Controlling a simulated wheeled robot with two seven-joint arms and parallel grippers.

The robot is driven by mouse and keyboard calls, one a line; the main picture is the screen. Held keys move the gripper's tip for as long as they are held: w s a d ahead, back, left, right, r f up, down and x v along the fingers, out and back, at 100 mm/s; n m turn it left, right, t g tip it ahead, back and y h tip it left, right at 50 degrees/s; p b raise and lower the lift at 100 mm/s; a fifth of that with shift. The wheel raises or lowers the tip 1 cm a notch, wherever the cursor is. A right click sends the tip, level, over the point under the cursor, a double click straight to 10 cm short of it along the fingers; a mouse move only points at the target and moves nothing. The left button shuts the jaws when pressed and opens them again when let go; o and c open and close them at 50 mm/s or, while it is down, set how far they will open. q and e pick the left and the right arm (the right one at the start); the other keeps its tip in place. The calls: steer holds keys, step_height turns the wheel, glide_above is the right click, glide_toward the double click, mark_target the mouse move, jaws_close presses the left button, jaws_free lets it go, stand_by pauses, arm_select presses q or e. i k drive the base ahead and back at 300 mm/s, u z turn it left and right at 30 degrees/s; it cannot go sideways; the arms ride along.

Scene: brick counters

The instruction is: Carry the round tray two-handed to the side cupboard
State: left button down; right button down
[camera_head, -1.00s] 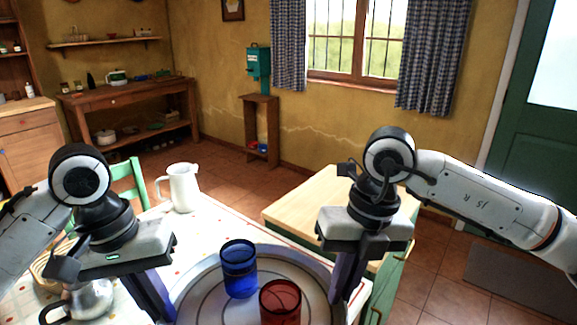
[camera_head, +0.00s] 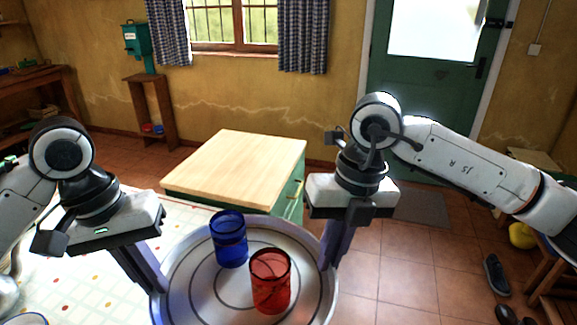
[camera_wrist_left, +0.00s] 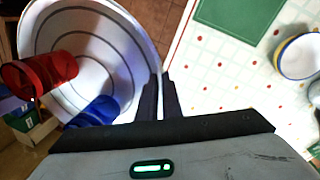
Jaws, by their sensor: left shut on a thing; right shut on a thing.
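The round tray (camera_head: 190,299) is pale with dark rings and carries a blue glass (camera_head: 229,240) and a red glass (camera_head: 270,281), both upright. My left gripper (camera_head: 157,287) is shut on its left rim. My right gripper (camera_head: 327,264) is shut on its right rim. The left wrist view shows the tray (camera_wrist_left: 128,32), the red glass (camera_wrist_left: 45,72), the blue glass (camera_wrist_left: 97,110) and my left fingers (camera_wrist_left: 160,88) at the rim. A low green cupboard with a pale wooden top (camera_head: 240,165) stands just beyond the tray; its top is bare.
A table with a dotted cloth (camera_head: 90,275) lies left of and below the tray. A striped-rim bowl (camera_wrist_left: 298,56) is on it. Tiled floor (camera_head: 400,265) is open at right, with shoes (camera_head: 497,275) near the right edge. A green door (camera_head: 425,100) is behind.

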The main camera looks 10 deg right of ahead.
mark_target(254, 161)
steer(key=z, duration=0.6)
steer(key=k, duration=0.8)
steer(key=z, duration=0.85)
steer(key=i, duration=2.6)
steer(key=u, duration=0.5)
steer(key=i, duration=1.15)
steer(key=u, duration=1.15)
steer(key=i, duration=0.55)
steer(key=u, duration=1.3)
steer(key=i, duration=0.7)
steer(key=u, duration=0.55)
